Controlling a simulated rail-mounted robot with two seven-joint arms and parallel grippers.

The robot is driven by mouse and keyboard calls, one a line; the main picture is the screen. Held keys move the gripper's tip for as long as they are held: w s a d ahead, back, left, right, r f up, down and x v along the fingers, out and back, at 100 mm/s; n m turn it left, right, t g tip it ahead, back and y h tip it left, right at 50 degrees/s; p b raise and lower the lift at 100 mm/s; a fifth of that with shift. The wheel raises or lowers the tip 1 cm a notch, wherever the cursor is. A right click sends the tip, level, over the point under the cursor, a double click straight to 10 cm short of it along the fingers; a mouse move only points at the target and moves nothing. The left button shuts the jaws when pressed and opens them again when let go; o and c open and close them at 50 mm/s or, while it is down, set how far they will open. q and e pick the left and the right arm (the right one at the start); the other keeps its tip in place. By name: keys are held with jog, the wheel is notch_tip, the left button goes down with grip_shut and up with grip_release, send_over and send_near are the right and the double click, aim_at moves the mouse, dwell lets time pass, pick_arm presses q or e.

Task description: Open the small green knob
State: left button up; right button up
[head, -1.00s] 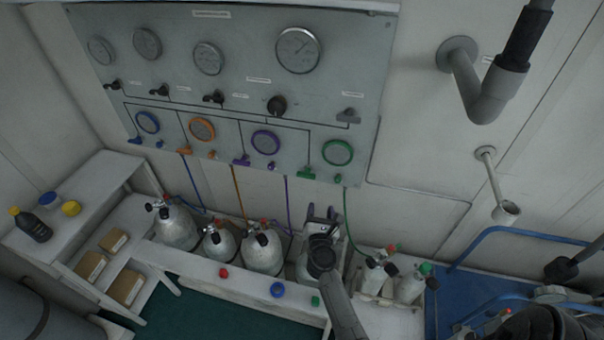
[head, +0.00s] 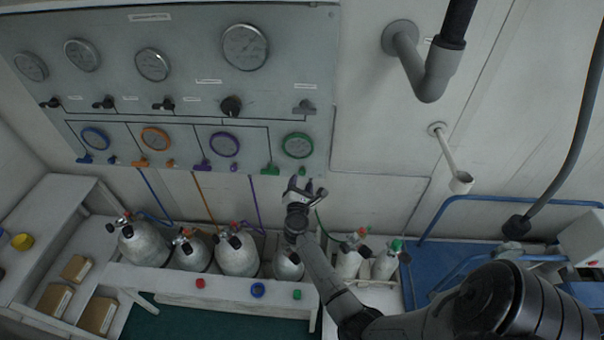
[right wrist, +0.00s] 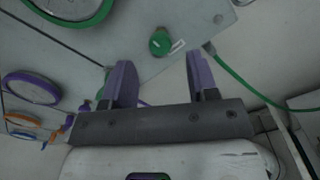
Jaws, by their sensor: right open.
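The small green knob (head: 303,170) sits on the panel's lower edge, below the green-rimmed gauge (head: 298,145) and right of a green lever valve (head: 270,169). In the right wrist view the green knob (right wrist: 160,42), with a pale mark or label at its side, appears between and beyond the fingertips. My right gripper (head: 301,184) is just below the knob in the head view. Its purple-grey fingers (right wrist: 161,78) are apart with nothing between them, and it appears clear of the knob. My left gripper is not in view.
A green hose (right wrist: 250,92) runs right of the fingers in the right wrist view. Purple (head: 223,145), orange and blue gauges line the panel to the left. Several gas cylinders (head: 237,254) stand below. A grey pipe (head: 430,78) projects from the wall at right.

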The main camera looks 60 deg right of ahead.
aim_at(302, 174)
jog(key=shift+b+x, duration=0.35)
jog(key=shift+x, duration=2.35)
jog(key=shift+s, duration=0.1)
jog(key=c, duration=0.9)
